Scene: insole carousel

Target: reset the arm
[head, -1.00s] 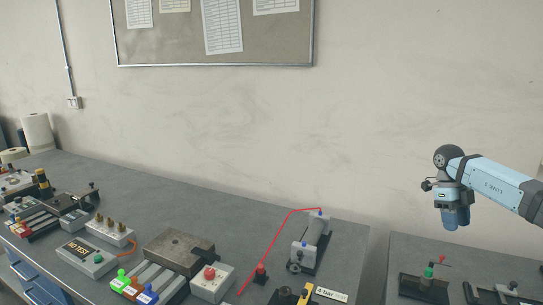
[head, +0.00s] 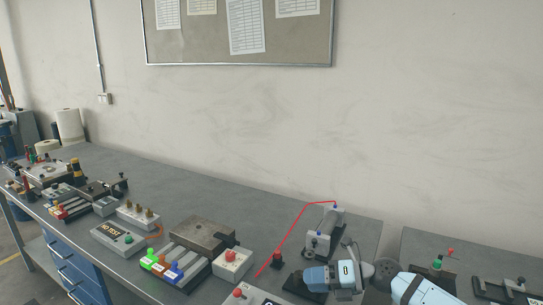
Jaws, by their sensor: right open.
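My right arm comes in from the lower right, with its pale blue wrist low over the front of the bench. My right gripper (head: 303,284), at the left end of that wrist, is open. Its fingers are small and dark against dark fixture parts, so I cannot make out whether they touch anything. My left gripper is out of view.
The grey bench (head: 200,184) carries a cylinder fixture (head: 324,236) with a red hose, a red-button box (head: 232,264), a metal block (head: 203,234) and a NO TEST box (head: 117,237). A second bench (head: 425,247) stands at the right. The bench's back strip is clear.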

